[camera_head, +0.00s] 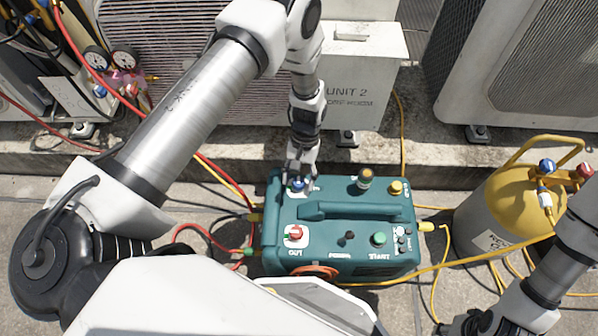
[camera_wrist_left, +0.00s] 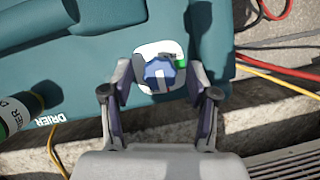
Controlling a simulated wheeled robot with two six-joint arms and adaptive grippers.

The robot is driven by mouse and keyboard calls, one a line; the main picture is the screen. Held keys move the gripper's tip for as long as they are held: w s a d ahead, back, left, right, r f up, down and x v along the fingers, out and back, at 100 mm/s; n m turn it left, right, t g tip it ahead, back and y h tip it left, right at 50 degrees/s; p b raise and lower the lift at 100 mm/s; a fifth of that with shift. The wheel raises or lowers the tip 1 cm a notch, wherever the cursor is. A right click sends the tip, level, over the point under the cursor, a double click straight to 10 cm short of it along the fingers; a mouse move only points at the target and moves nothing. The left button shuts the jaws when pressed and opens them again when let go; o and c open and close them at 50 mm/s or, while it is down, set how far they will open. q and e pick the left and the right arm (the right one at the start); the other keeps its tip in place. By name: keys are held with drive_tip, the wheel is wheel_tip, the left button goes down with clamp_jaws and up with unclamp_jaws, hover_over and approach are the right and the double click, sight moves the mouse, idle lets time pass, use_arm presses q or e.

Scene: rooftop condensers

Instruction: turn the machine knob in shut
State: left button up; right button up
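The teal machine (camera_head: 345,210) stands on the concrete. Its blue knob (camera_head: 297,184), on a white plate at the back left corner, is partly covered by my left gripper (camera_head: 299,175) in the head view. In the left wrist view the blue knob (camera_wrist_left: 159,74) shows between the two fingers of my left gripper (camera_wrist_left: 160,80), which is open with a gap on each side. A small green mark (camera_wrist_left: 181,62) is beside the knob. A red knob (camera_head: 295,232) is at the front left of the machine. My right gripper (camera_head: 472,324) is cut by the bottom edge, its fingers unclear.
A raised handle (camera_head: 355,207) runs along the machine's top. The drier (camera_head: 365,178) stands behind it. A yellow-topped cylinder (camera_head: 500,205) is at right. Hoses lie on both sides. A concrete ledge (camera_head: 400,155) and condenser units (camera_head: 520,60) are behind.

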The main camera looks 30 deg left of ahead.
use_arm(q)
drive_tip(key=v, duration=0.7)
drive_tip(key=shift+r, duration=0.3)
